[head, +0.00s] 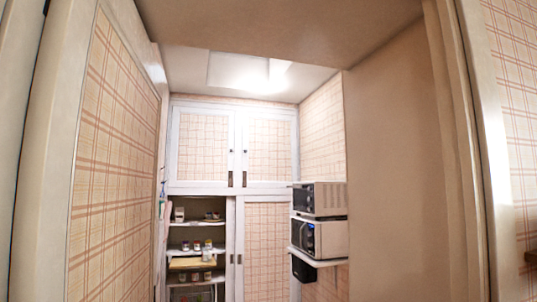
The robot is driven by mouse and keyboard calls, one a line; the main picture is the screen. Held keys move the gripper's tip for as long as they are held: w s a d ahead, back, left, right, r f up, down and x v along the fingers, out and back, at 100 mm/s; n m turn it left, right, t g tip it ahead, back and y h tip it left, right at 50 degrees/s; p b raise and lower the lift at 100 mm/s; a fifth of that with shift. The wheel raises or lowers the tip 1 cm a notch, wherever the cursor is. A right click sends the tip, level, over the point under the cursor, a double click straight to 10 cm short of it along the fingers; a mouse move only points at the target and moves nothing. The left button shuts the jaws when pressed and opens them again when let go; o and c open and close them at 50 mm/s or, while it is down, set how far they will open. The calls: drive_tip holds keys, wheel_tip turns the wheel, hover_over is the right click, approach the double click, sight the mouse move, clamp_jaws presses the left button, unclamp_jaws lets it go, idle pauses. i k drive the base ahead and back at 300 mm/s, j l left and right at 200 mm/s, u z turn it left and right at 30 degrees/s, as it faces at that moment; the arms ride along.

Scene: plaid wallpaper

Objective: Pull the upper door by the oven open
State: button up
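Two white-framed upper doors with plaid panels sit at the back of a small room, and both look shut. The right upper door (270,147) is nearer the ovens, and the left upper door (203,145) is beside it. Small dark knobs and handles show along their meeting edges, including a dark handle (244,179) on the right door. A silver microwave-like oven (322,200) stands above another oven (323,240) on the right wall. My gripper is not in view.
A doorway frames the view, with a plaid door or panel (115,150) at left and a plain beige wall (400,170) at right. Below, a plaid lower door (266,250) stands beside open shelves (197,220) with jars. The white oven shelf (325,263) juts from the wall.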

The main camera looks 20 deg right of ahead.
sight(270, 141)
drive_tip(key=i, duration=5.95)
drive_tip(key=l+z, duration=0.05)
drive_tip(key=l, duration=0.1)
